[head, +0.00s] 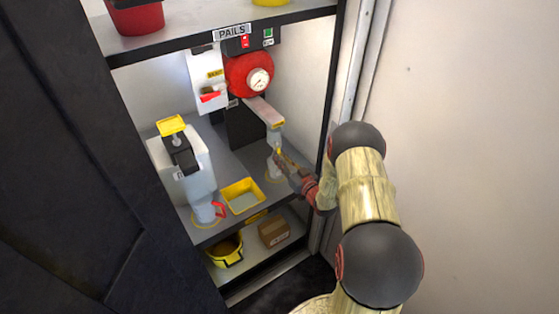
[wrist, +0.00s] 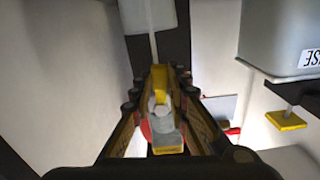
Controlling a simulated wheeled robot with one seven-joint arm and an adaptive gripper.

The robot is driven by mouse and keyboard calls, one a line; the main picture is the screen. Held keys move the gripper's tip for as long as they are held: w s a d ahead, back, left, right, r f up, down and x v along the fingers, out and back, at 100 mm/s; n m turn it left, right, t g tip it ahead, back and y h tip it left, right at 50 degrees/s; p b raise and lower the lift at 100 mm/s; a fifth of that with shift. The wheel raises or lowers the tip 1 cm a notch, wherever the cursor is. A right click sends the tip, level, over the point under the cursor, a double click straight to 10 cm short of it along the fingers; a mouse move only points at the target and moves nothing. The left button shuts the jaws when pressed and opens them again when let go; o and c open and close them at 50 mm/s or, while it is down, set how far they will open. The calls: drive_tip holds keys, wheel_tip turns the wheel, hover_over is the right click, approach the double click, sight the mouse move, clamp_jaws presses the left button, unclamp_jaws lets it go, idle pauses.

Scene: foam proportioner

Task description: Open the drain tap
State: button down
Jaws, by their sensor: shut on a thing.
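A grey spout arm (head: 262,111) runs forward from the red round housing and ends in a short grey tap body (head: 275,136). A small yellow lever (head: 279,150) hangs at this tap. My gripper (head: 283,157) comes in from the right at the lever, with its fingers around it. In the wrist view, the fingers (wrist: 160,80) are closed on the yellow lever (wrist: 160,76), with the grey tap body (wrist: 160,105) just behind it. The fingers hide part of the lever, so its exact angle is hard to tell.
Above is the red housing (head: 248,72) with a gauge. The cabinet's right wall (head: 310,90) is close to my arm.

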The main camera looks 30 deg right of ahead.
drive_tip(key=shift+d+f+n, duration=0.1)
drive_tip(key=shift+d+n, duration=0.05)
drive_tip(key=shift+n, duration=0.15)
drive_tip(key=c, duration=1.8)
unclamp_jaws()
drive_tip(key=shift+o, duration=0.4)
drive_tip(key=s, duration=1.2)
drive_tip(key=shift+d, duration=0.2)
